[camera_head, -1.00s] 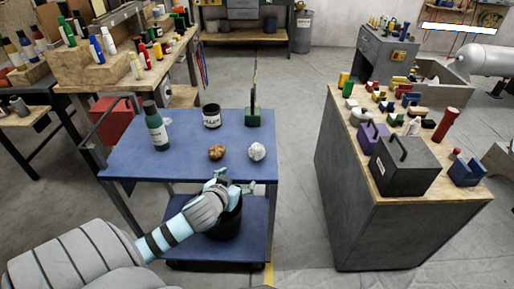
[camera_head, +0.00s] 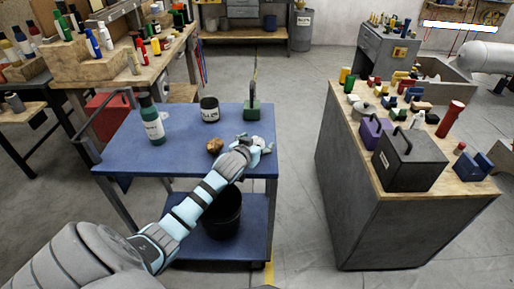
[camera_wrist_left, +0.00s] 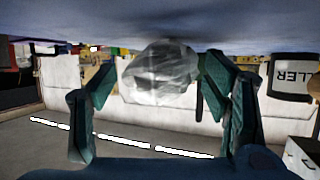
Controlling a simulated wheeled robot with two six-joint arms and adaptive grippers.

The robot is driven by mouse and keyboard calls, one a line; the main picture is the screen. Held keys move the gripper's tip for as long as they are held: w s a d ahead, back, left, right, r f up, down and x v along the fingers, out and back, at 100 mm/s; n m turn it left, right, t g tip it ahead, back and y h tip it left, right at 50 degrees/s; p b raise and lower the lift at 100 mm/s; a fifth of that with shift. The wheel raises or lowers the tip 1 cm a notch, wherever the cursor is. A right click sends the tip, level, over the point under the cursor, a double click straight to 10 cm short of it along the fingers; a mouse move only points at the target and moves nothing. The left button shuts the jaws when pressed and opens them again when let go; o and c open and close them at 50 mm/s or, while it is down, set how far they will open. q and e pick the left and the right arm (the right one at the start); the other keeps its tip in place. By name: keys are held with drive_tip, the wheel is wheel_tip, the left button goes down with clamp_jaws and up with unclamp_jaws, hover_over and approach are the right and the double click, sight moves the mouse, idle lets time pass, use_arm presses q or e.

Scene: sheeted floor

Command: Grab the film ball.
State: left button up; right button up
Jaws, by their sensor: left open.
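The film ball is a crumpled, clear-silvery ball (camera_head: 257,141) at the right side of the blue cart's top. My left gripper (camera_head: 262,148) is at the ball and partly covers it in the head view. In the left wrist view, the film ball (camera_wrist_left: 158,74) lies ahead between the spread green fingers of the left gripper (camera_wrist_left: 162,100). The fingers are open, with a visible gap on the left side; contact on the right cannot be told. My right gripper is not in view.
On the blue cart (camera_head: 180,125) are a brown crumpled ball (camera_head: 215,146), a black jar with white label (camera_head: 209,109), a green bottle (camera_head: 152,122) and a green stand (camera_head: 252,110). A black bucket (camera_head: 222,215) sits on the lower shelf. A crowded workbench (camera_head: 350,150) stands right.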

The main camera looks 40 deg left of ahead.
use_arm(q)
drive_tip(key=shift+s+r, duration=0.1)
drive_tip(key=c, duration=1.2)
